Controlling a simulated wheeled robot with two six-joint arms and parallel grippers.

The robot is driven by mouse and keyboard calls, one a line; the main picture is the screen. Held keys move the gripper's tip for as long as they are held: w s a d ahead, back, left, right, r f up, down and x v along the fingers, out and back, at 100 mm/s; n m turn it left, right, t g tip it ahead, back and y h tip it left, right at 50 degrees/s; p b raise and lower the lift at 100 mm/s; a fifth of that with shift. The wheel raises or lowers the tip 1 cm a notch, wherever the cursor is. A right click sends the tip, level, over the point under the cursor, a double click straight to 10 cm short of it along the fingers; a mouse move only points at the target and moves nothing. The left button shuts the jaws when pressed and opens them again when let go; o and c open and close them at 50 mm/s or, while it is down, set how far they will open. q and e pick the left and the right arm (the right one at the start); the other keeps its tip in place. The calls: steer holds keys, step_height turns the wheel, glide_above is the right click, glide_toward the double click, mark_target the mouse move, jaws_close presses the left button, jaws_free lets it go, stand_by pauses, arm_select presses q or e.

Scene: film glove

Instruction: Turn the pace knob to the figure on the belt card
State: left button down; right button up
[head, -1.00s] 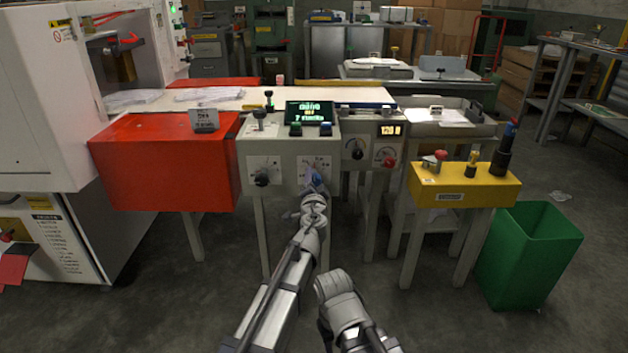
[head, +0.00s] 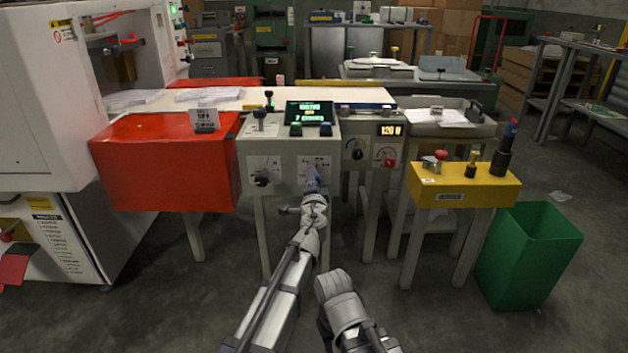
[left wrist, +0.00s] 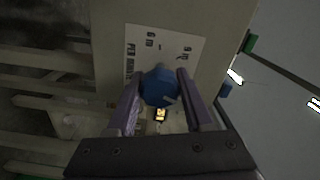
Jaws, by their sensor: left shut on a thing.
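The blue knob (left wrist: 158,87) on a pale dial plate (left wrist: 178,45) sits between the two purple fingers of my left gripper (left wrist: 160,100) in the left wrist view. The fingers are shut on it. Figures and small lettering on the plate are only partly readable. In the head view my left gripper (head: 314,183) is at the right dial on the front of the grey console (head: 289,145), hiding most of that dial. A small grey card (head: 205,120) stands over the red box by the belt; its print is too small to read.
A dark knob (head: 262,179) is left of the gripped one. A lit green screen (head: 309,112) tops the console. Another panel with a dark knob (head: 357,152) adjoins on the right. A yellow box (head: 464,186) and green bin (head: 530,252) stand further right.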

arm_select(q)
steer(key=shift+c, duration=1.4)
jaws_free()
steer(key=shift+s, duration=0.1)
steer(key=s, duration=0.7)
steer(key=shift+s, duration=0.35)
arm_select(e)
steer(key=shift+s+d, duration=0.65)
steer(key=shift+s, duration=0.15)
